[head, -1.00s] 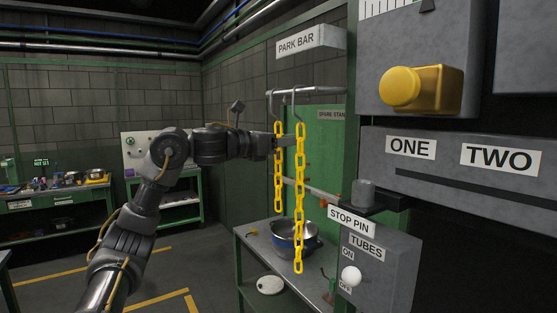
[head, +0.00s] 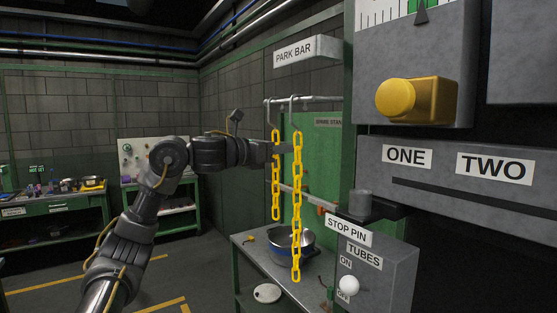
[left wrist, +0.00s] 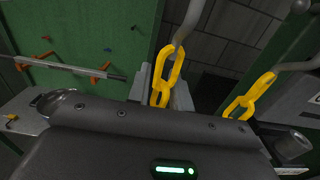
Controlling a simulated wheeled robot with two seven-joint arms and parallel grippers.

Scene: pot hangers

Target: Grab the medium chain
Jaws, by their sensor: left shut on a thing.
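Two yellow chains hang from hooks on the park bar (head: 318,100) in the head view. The farther chain (head: 275,195) looks shorter, and the nearer chain (head: 296,220) hangs lower. My left gripper (head: 284,147) reaches in from the left at the upper part of the chains. In the left wrist view my left gripper (left wrist: 162,92) is shut on the farther chain (left wrist: 168,72), with a finger on each side of its upper links. The nearer chain (left wrist: 248,97) hangs apart to the right there. No label shows which chain is medium. My right gripper is not in view.
A bench (head: 252,243) with a metal pot (head: 283,240) stands below the chains. A stop pin box with a white knob (head: 349,285) and a panel with a yellow knob (head: 398,98) stand close on the right. Open floor lies left of the bench.

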